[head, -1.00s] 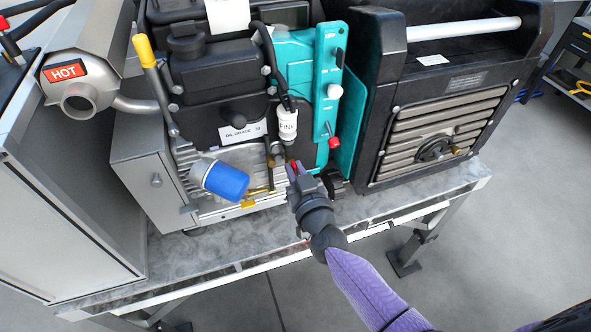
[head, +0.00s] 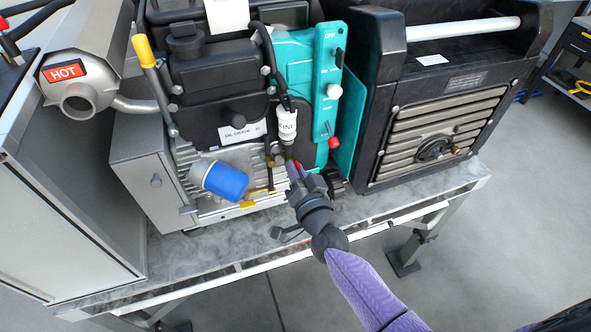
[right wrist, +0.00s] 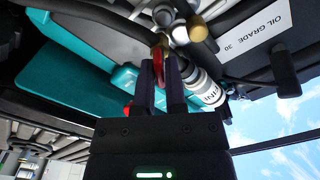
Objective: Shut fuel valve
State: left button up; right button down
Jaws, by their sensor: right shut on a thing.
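The fuel valve has a small red handle (right wrist: 159,62), which shows between the fingertips of my right gripper (right wrist: 162,75) in the right wrist view. A brass fitting sits right by it, below the white fuel filter (head: 287,124). In the head view my right gripper (head: 297,171) reaches in from the lower right to the lower front of the engine, and it hides most of the handle. The right gripper is shut on the red handle. My left gripper is not in view.
A blue oil filter (head: 224,181) sticks out left of my gripper. A teal panel (head: 328,80) with a red-tipped lever (head: 334,142) stands above right. A black louvred unit (head: 440,120) stands to the right. The grey bench top (head: 400,203) is clear in front.

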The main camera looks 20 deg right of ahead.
jog(key=m, duration=0.3)
jog(key=m+b, duration=0.1)
jog(key=m, duration=0.6)
jog(key=shift+f, duration=0.25)
jog(key=shift+m, duration=0.3)
jog(key=c, duration=0.7)
grip_release()
jog(key=shift+d, duration=0.1)
jog(key=shift+c, duration=0.2)
